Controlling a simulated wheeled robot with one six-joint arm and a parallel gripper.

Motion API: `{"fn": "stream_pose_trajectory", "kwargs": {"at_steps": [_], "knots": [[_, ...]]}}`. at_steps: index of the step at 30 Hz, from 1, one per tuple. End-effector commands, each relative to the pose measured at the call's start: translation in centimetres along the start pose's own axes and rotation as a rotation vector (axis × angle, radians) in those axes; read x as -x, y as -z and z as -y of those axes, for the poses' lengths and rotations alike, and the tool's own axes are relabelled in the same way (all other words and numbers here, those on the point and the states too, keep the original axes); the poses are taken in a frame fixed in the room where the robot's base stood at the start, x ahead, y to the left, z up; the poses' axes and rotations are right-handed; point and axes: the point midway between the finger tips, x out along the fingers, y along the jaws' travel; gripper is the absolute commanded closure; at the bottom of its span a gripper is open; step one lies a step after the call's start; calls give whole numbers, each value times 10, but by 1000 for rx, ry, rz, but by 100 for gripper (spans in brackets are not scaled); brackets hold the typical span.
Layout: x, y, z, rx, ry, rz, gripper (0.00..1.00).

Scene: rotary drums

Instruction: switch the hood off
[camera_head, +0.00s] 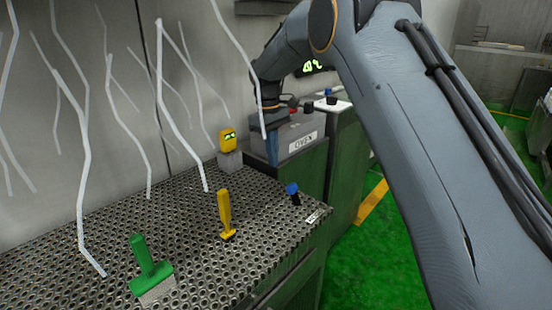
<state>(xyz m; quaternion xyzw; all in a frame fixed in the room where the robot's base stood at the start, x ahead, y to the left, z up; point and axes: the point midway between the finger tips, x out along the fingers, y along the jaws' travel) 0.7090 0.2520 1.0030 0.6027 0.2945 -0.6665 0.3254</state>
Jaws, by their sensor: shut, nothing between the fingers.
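No part in view is clearly marked as the hood or its switch. A grey box (305,135) with a white label stands behind the table's right end. Small red and dark knobs (308,108) show on its top. A yellow unit with a green lit face (227,138) sits on a small grey block at the table's back. My gripper (271,158) points down at the left end of the grey box, shut and empty. I cannot tell whether it touches the box. My arm hides part of what lies behind.
The perforated metal table (80,240) bears a green brush (147,262), a yellow-handled tool (225,212) and a blue-topped item (293,193). Green floor (375,245) is open at right. A green display (312,67) glows behind my arm.

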Motion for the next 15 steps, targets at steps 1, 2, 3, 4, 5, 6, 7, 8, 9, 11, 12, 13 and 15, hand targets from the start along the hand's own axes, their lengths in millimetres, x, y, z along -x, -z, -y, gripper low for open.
{"fn": "stream_pose_trajectory", "kwargs": {"at_steps": [1,2,3,4,5,6,7,8,9,11,12,13,15], "knots": [[-9,-1,1,0,2,3,100],[-15,-2,1,0,3,5,100],[-22,-2,1,0,2,4,100],[-28,-2,1,-1,2,4,100],[-34,-1,1,-1,2,3,100],[-42,-2,1,-1,2,4,100],[-48,-2,1,-1,2,4,100],[-54,-2,1,-1,2,4,100],[-62,-2,1,-1,2,4,100],[-73,-2,1,-1,2,3,100],[-79,-2,0,-1,1,2,100],[-72,-9,0,-2,0,0,100],[-68,-18,0,-1,0,0,100]]}}
